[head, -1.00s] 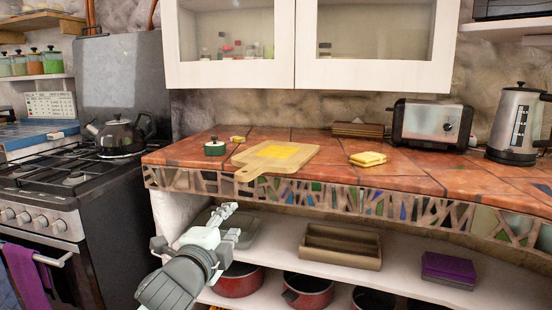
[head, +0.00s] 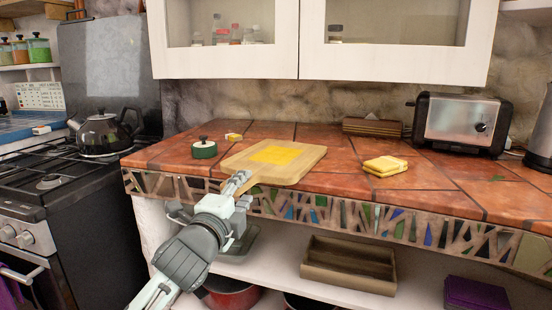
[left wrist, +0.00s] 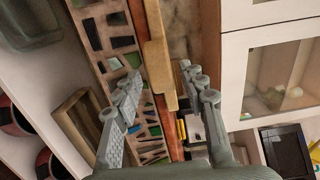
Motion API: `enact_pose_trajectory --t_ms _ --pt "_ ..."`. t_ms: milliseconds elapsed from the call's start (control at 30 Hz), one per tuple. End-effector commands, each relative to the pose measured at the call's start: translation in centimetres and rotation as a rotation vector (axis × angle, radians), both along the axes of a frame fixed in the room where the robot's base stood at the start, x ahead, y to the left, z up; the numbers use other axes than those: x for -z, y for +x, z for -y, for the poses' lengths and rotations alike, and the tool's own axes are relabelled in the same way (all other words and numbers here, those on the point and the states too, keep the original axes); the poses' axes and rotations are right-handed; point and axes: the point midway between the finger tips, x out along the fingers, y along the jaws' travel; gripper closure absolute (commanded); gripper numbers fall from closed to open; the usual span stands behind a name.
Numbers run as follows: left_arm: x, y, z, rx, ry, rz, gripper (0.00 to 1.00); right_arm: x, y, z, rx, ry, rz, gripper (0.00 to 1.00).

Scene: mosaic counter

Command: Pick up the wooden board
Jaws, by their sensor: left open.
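The wooden board (head: 308,157) lies flat on the tiled counter in the head view, with a yellow patch on top and its handle toward the front left edge. My left gripper (head: 238,184) is open and empty at the counter's front edge, close to the handle. Its fingers partly hide the handle. In the left wrist view the board (left wrist: 156,62) shows nearly edge-on as a tan strip between the open fingers of my left gripper (left wrist: 158,77). I cannot tell whether they touch it. My right gripper is not in view.
A green lidded pot (head: 204,150) stands just left of the board. Yellow sponge-like slices (head: 385,165) and a toaster (head: 462,122) are to the right. The counter's mosaic front edge (head: 330,211) and the shelf below it lie near my left arm. White cabinets (head: 400,65) hang above.

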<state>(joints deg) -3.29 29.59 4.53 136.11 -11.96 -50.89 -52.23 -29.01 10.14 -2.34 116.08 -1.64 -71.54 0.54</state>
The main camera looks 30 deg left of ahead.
Motion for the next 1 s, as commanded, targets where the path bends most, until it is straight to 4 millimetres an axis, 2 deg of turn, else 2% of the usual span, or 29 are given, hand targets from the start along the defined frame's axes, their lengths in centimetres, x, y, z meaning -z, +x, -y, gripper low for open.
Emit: enact_pose_trajectory --t_ms 167,400,700,1000 --pt "-0.4 2.1 -0.8 -0.001 0.0 0.002 0.59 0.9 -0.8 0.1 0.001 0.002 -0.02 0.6" --pt "-0.6 5.3 -1.8 -0.001 0.0 0.001 0.59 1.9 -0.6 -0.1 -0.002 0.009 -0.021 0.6" --pt "-0.5 5.8 -1.9 0.0 0.0 0.001 0.59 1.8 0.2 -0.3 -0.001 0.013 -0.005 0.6" --pt "-0.5 5.8 -1.9 0.0 0.0 0.0 0.95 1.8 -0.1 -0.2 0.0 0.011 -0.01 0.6"
